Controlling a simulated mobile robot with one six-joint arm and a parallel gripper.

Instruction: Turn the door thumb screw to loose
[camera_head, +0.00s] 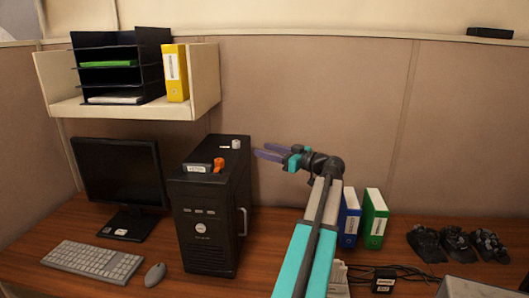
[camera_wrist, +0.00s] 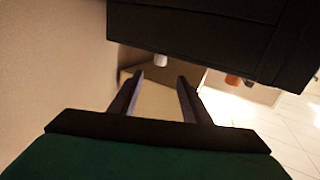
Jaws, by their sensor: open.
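A black computer tower (camera_head: 205,225) stands on the desk, with a pale handle (camera_head: 243,222) on its right side. On its top are an orange knob-like piece (camera_head: 218,164) and a small white cylinder (camera_head: 236,144). I cannot tell which of these, if either, is the door thumb screw. My gripper (camera_head: 262,150) is open and empty, its purple fingers pointing left beside the tower's upper right edge. In the wrist view, the white cylinder (camera_wrist: 160,60) shows just beyond the fingertips, apart from them. The orange piece (camera_wrist: 232,80) is farther right, partly hidden by the tower (camera_wrist: 200,30).
A monitor (camera_head: 118,175), keyboard (camera_head: 93,260) and mouse (camera_head: 155,274) are left of the tower. A shelf (camera_head: 208,85) hangs above. Blue (camera_head: 349,215) and green (camera_head: 374,217) binders stand right of my arm. A partition wall (camera_head: 320,110) is behind.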

